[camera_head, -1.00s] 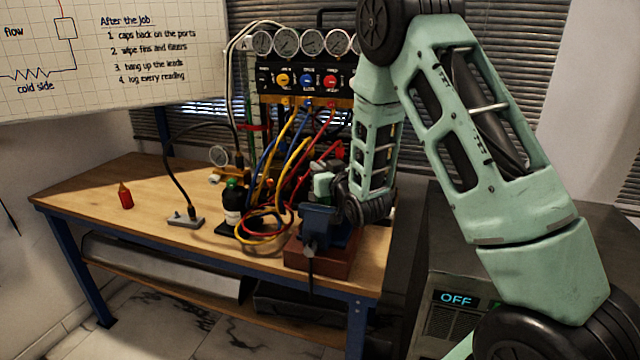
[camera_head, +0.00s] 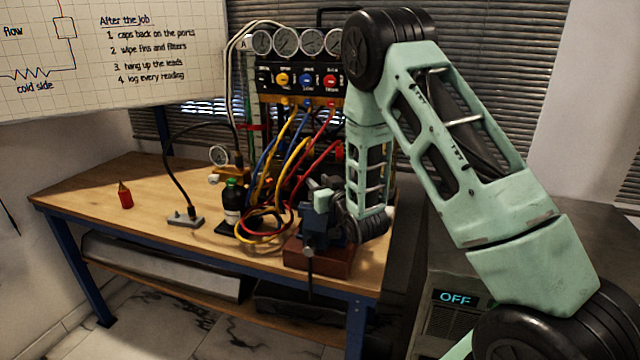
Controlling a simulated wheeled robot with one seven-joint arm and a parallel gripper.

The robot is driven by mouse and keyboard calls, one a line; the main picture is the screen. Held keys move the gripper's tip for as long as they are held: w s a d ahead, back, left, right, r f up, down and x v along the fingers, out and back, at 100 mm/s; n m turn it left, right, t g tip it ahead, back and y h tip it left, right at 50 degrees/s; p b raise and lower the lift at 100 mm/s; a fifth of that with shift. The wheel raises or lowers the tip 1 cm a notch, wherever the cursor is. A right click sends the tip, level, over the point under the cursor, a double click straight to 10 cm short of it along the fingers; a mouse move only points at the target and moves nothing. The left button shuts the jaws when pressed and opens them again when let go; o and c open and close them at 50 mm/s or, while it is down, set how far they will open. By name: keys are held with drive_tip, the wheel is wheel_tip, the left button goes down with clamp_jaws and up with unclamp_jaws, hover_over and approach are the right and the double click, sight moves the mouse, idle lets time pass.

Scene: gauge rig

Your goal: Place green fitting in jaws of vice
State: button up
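The blue vice (camera_head: 314,229) stands on a red-brown block at the front right of the workbench. Its handle hangs at the front. My arm comes down from the right, and its black wrist is beside and partly in front of the vice. The mint-coloured end of my arm, my gripper (camera_head: 323,200), is at the top of the vice, close to its jaws. The fingertips are too small and covered to tell open from shut. I cannot make out a green fitting apart from the mint parts there. Whether anything is between the jaws is hidden.
Coiled yellow and red hoses (camera_head: 262,224) lie just left of the vice. The gauge panel (camera_head: 300,78) rises behind. The bench's left part is mostly clear.

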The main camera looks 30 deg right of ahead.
drive_tip(key=shift+r+p, duration=0.25)
drive_tip(key=shift+p, duration=0.1)
drive_tip(key=s+a+p, duration=0.1)
drive_tip(key=s+p, duration=0.5)
drive_tip(key=s, duration=0.5)
drive_tip(key=shift+s+a, duration=0.2)
drive_tip(key=shift+s, duration=0.2)
